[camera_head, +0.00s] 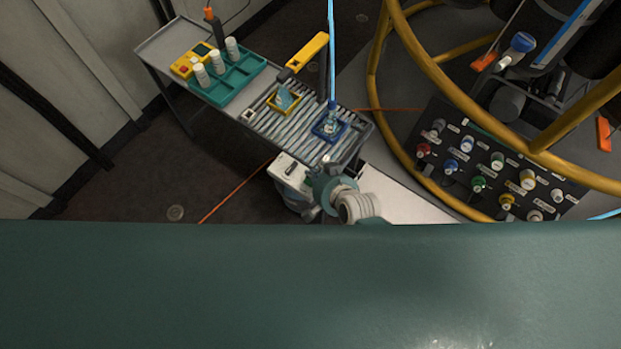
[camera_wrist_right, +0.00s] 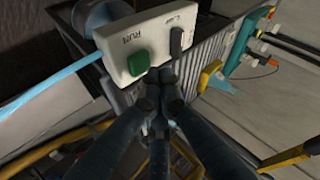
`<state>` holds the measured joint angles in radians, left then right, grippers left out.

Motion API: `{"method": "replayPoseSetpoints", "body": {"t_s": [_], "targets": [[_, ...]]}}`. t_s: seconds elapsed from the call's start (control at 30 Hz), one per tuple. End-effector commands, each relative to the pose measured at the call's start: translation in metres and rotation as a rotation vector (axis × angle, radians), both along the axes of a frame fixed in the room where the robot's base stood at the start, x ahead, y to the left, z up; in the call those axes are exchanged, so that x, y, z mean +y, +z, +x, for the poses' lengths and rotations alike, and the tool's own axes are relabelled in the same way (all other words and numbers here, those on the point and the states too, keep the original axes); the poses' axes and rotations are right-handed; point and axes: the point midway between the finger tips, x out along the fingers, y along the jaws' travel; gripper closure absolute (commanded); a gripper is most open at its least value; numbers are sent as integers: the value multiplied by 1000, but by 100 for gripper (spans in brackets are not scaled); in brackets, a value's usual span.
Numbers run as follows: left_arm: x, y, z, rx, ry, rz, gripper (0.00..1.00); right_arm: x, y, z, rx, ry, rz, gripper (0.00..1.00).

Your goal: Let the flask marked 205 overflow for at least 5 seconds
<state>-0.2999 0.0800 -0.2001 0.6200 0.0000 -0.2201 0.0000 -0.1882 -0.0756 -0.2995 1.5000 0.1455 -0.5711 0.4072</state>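In the head view, a small flask (camera_head: 331,124) stands in a blue square holder on the slatted cart top, under a thin bright blue vertical line that looks like a stream or hose. Another pale blue flask (camera_head: 284,98) stands in a yellow square holder. I cannot read a number on either. A white control box (camera_head: 290,172) is at the cart's near end; in the right wrist view it shows a green RUN button (camera_wrist_right: 138,62) and a dark switch (camera_wrist_right: 176,41). My right gripper (camera_wrist_right: 161,88) has its dark fingers together, just below the box; contact is unclear. My left gripper is out of view.
A teal tray (camera_head: 232,84) with several white containers and a yellow device (camera_head: 190,62) are at the cart's far end. A yellow tube frame (camera_head: 376,75) and a dark panel of coloured knobs (camera_head: 480,165) stand at the right. An orange cable (camera_head: 232,192) crosses the floor.

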Motion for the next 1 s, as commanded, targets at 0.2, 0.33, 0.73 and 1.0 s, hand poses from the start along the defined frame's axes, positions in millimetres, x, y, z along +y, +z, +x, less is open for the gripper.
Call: {"method": "replayPoseSetpoints", "body": {"t_s": [0.2,0.33,0.73,1.0], "targets": [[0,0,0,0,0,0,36,0,0,0,0,0,0,100],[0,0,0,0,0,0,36,0,0,0,0,0,0,100],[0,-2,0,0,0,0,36,0,-8,0,-1,0,-1,100],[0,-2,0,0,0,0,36,0,-9,0,0,0,0,100]]}}
